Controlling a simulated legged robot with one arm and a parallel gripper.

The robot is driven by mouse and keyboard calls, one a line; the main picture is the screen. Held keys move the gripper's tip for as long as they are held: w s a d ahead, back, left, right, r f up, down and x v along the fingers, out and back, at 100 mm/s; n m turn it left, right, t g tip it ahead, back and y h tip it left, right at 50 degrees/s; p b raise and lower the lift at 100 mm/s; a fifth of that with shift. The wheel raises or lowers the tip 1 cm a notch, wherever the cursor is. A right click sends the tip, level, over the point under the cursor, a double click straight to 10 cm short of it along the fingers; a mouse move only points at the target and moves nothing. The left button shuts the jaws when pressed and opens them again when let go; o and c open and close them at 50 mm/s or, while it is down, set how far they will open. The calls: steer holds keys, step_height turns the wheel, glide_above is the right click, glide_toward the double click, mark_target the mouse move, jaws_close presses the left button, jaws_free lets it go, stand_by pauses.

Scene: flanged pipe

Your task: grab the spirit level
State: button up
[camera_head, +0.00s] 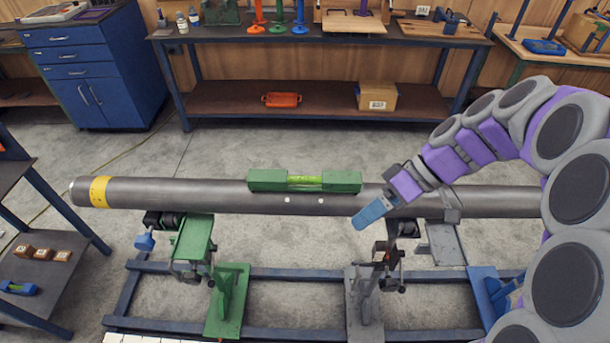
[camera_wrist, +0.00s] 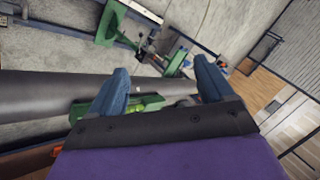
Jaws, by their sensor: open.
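The green spirit level (camera_head: 305,181) with a brighter green vial in its middle lies along the top of the grey pipe (camera_head: 225,194). In the wrist view the level (camera_wrist: 150,103) shows partly between and behind my fingers, and the rest is hidden by my gripper. My gripper (camera_head: 372,214) is to the right of the level, in front of the pipe, apart from the level in the head view. In the wrist view its two blue fingers (camera_wrist: 165,78) are spread open with nothing held between them.
The pipe rests on green and grey stands (camera_head: 192,240) over a blue floor frame (camera_head: 295,273). A side table (camera_head: 55,285) with small blocks and a blue item stands at left. A workbench (camera_head: 320,38) and blue cabinet (camera_head: 95,60) stand behind. Floor between is clear.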

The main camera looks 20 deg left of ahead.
steer(key=w+n+y+p, duration=0.1)
steer(key=w+n+y, duration=0.25)
steer(key=w, duration=0.55)
steer(key=n+y+p, duration=0.2)
steer(key=n, duration=0.4)
glide_toward(315, 176)
steer(key=shift+s+a+f+t+b, duration=0.2)
steer(key=shift+s+a+f+b, duration=0.15)
steer(key=shift+a, duration=0.2)
steer(key=shift+s+a+f+t+b, duration=0.25)
steer(key=shift+s+a+b, duration=0.15)
steer(key=shift+a+b, duration=0.1)
steer(key=shift+b+x, duration=0.4)
steer(key=shift+x, duration=2.4)
steer(key=shift+w+a+r, duration=0.15)
steer(key=shift+w, duration=0.05)
steer(key=shift+c, duration=0.2)
steer(key=c, duration=1.4)
